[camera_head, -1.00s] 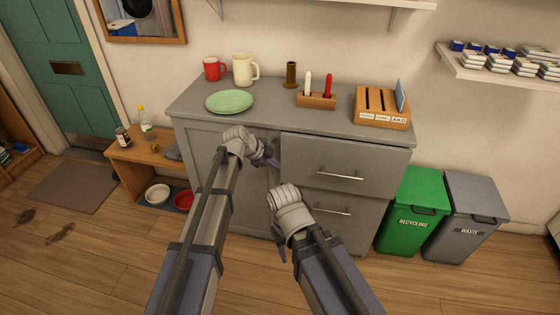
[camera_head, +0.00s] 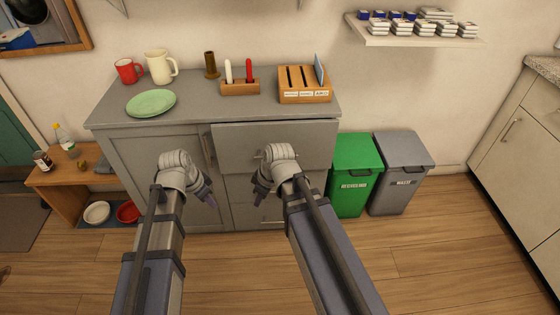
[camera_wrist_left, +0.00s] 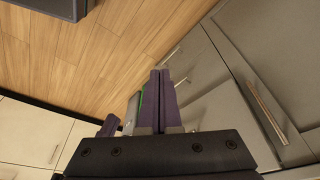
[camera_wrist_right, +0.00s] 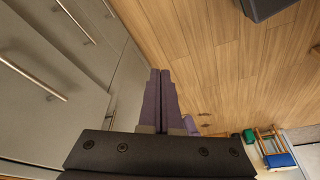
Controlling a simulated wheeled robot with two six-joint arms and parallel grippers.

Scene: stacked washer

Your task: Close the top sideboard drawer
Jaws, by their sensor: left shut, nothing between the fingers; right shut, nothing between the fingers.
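The grey sideboard (camera_head: 160,152) stands against the wall. Its top drawer (camera_head: 232,137) is at the upper right, and its front appears to stand slightly proud of the cabinet. My right gripper (camera_head: 259,197) is shut and empty, in front of the drawers, and its wrist hides most of the top drawer's handle. My left gripper (camera_head: 211,199) is shut and empty, further left, in front of the cabinet door. Closed purple fingers show in the left wrist view (camera_wrist_left: 161,82) and the right wrist view (camera_wrist_right: 160,82). I cannot tell that either gripper touches the sideboard.
A green plate (camera_head: 151,103), a red mug (camera_head: 129,71), a cream jug (camera_head: 159,68) and a wooden organiser (camera_head: 304,97) stand on top. Green (camera_head: 352,180) and grey (camera_head: 402,178) bins stand close on the right. A low wooden bench (camera_head: 60,180) is at left. Floor in front is clear.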

